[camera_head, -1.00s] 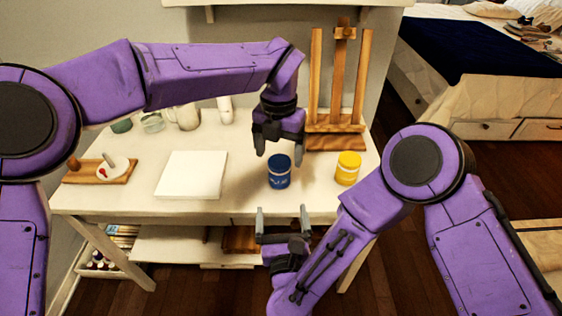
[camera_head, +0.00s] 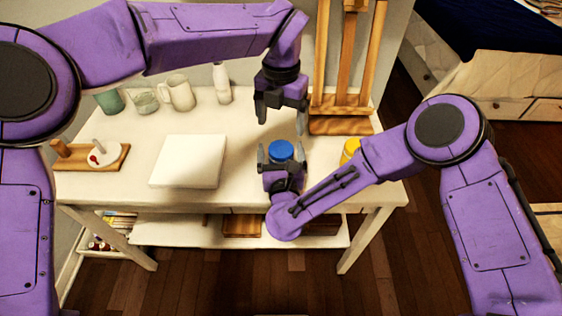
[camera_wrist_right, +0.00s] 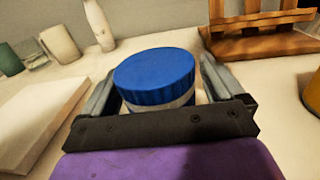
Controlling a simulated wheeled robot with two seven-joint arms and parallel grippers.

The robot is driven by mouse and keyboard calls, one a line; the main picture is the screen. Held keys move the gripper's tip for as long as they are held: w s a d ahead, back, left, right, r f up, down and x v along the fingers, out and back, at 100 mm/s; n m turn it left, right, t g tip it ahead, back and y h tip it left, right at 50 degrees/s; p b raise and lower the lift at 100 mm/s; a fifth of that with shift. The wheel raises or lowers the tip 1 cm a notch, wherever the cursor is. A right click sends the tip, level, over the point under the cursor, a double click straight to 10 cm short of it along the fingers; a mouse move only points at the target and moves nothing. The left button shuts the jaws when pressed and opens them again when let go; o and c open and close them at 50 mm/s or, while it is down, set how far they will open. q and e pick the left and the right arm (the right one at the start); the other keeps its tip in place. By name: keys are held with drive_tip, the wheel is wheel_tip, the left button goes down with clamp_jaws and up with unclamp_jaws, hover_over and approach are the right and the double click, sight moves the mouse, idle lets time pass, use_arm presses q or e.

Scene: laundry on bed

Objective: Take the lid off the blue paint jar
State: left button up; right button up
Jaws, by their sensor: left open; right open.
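The blue paint jar (camera_head: 281,152) stands upright on the white table, and its blue lid (camera_wrist_right: 154,72) is on it. My right gripper (camera_head: 281,154) is open and low at the jar, with one finger on each side of it. In the right wrist view the jar (camera_wrist_right: 170,104) sits between the two fingers; whether they touch it I cannot tell. The jar's lower part is hidden by my gripper. My left gripper (camera_head: 281,116) is open and empty, pointing down above the table just behind the jar.
A yellow jar (camera_head: 350,149) stands right of the blue jar, partly hidden by my right arm. A wooden easel (camera_head: 340,128) is behind. A white canvas (camera_head: 187,162), a wooden board (camera_head: 118,157), cups (camera_head: 180,92) and a white bottle (camera_head: 222,84) are to the left on the table (camera_head: 240,185).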

sight(281, 149)
drive_tip(key=shift+w, duration=0.1)
clamp_jaws()
use_arm(q)
drive_tip(key=m, duration=0.5)
drive_tip(key=shift+s+d+f, duration=0.1)
drive_tip(key=shift+s+d, duration=0.05)
drive_tip(key=m, duration=0.9)
drive_tip(key=shift+d+m, duration=0.1)
drive_tip(key=shift+m, duration=0.2)
drive_tip(key=m, duration=1.2)
drive_tip(key=shift+a, duration=0.2)
wheel_tip(281, 149, down, 8)
drive_tip(key=shift+r, duration=0.1)
